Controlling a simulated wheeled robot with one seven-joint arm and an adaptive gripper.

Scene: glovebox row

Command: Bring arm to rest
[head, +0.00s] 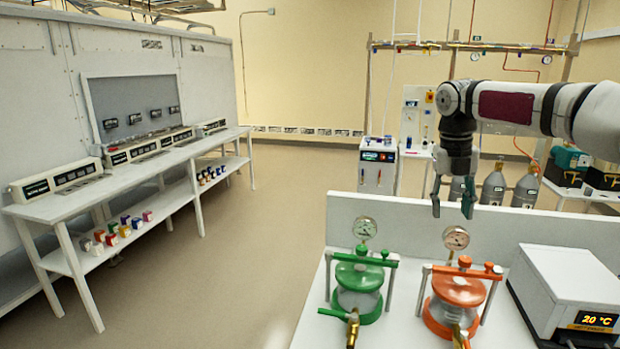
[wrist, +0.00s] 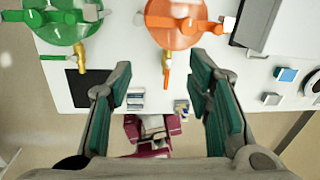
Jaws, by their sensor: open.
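My gripper (head: 453,198) hangs from my arm, fingers pointing down, at the right of the head view.
A green-lidded vessel (head: 359,280) with a gauge stands left of the orange one. A white hotplate (head: 566,290) reading 20 °C is at the right. Gas cylinders (head: 493,185) stand behind the panel. A long bench (head: 130,175) with instruments runs along the left; open floor (head: 260,230) lies between.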

